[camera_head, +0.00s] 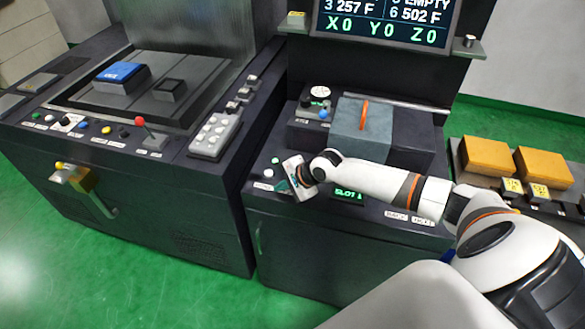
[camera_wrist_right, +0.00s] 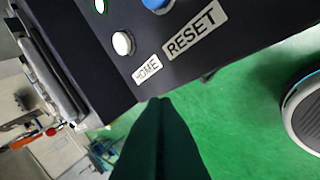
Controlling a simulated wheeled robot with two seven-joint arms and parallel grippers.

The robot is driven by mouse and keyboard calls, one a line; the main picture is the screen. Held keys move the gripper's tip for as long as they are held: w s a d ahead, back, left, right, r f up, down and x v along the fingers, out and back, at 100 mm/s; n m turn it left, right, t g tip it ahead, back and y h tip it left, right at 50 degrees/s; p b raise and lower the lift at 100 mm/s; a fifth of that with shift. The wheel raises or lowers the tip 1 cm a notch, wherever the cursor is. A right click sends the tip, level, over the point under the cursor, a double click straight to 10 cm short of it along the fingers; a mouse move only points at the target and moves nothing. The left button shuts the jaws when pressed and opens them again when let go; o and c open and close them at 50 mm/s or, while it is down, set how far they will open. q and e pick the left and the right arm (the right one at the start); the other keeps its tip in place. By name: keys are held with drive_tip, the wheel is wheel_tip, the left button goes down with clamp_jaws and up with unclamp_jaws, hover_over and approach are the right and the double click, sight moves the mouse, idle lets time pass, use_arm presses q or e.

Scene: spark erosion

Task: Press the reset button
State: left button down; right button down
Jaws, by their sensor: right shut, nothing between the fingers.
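In the right wrist view a RESET label (camera_wrist_right: 196,33) lies on the dark panel, with a blue button (camera_wrist_right: 157,4) beside it, cut by the top edge. In the head view my right gripper (camera_head: 283,186) is over the front left of the middle cabinet's panel and hides that blue button. Its dark green fingers also show in the wrist view (camera_wrist_right: 159,103), shut and empty. There the tips appear below the HOME label, past the panel's front edge against the green floor, apart from the blue button. My left gripper is not in view.
A white button (camera_wrist_right: 122,43) stands by the HOME label (camera_wrist_right: 148,68); a green-lit one (camera_wrist_right: 100,5) is beyond it. A lit SLOT display (camera_head: 349,194) is right of the gripper. A grey keypad (camera_head: 214,135) lies on the left machine. Orange blocks (camera_head: 486,156) stand at right.

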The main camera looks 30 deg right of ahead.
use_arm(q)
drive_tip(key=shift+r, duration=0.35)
use_arm(e)
drive_tip(key=w+d+r+m+t, duration=0.1)
drive_tip(key=w+d+r+m, duration=0.3)
drive_tip(key=d+r+m, duration=0.1)
drive_tip(key=d+r, duration=0.1)
drive_tip(key=d, duration=0.1)
drive_tip(key=shift+d+r+m+h, duration=0.3)
drive_tip(key=shift+d+r, duration=0.05)
drive_tip(key=shift+f, duration=0.1)
